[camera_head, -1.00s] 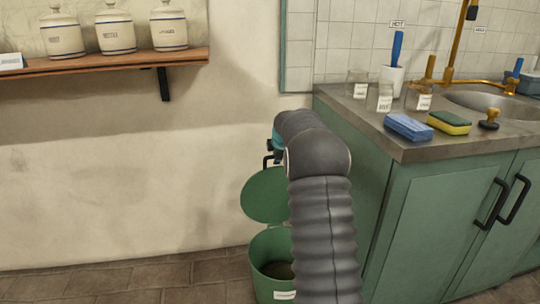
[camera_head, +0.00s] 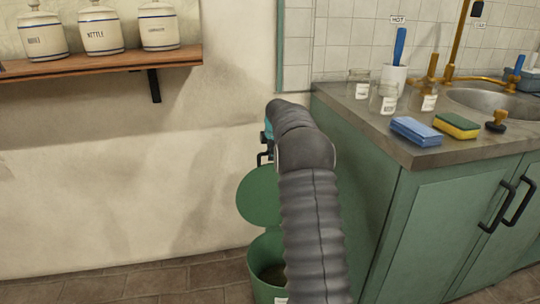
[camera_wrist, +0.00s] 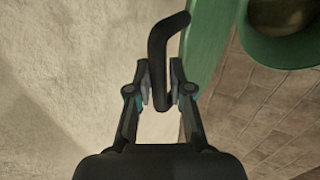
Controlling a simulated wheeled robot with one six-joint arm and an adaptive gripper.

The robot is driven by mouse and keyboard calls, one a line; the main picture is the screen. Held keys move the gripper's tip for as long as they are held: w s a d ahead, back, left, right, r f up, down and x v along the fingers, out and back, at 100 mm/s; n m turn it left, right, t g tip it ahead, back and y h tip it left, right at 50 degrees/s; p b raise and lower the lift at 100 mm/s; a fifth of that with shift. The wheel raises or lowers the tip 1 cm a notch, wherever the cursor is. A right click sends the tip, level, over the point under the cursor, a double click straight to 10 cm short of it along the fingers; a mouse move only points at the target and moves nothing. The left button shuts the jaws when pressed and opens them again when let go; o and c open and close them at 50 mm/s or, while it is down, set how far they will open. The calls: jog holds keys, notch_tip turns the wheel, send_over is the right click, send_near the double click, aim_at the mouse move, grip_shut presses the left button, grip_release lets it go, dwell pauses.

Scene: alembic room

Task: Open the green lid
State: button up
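A green round lid (camera_head: 260,196) stands raised, close to upright, above a green bin (camera_head: 266,262) on the floor. The bin's mouth is open and its inside shows dark. In the wrist view, the lid (camera_wrist: 206,38) shows nearly edge-on, with the bin's rim (camera_wrist: 285,50) at the upper right. A bent black handle (camera_wrist: 158,50) passes between the fingers of my gripper (camera_wrist: 161,88), which appear closed around it. In the head view, the handle (camera_head: 265,157) shows above the lid. My arm hides most of the gripper and the bin's right side.
A green cabinet (camera_head: 425,225) stands close on the right, with a blue sponge (camera_head: 415,131), a yellow-green sponge (camera_head: 456,125) and glass jars on its counter. A plaster wall (camera_head: 120,200) is behind. A shelf (camera_head: 100,65) holds canisters at upper left. The floor at left is clear.

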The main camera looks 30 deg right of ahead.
jog(key=shift+o, duration=1)
jog(key=shift+r, duration=0.1)
jog(key=shift+s, duration=0.1)
jog(key=v, duration=1.1)
jog(key=shift+s+r, duration=0.2)
jog(key=shift+r, duration=0.15)
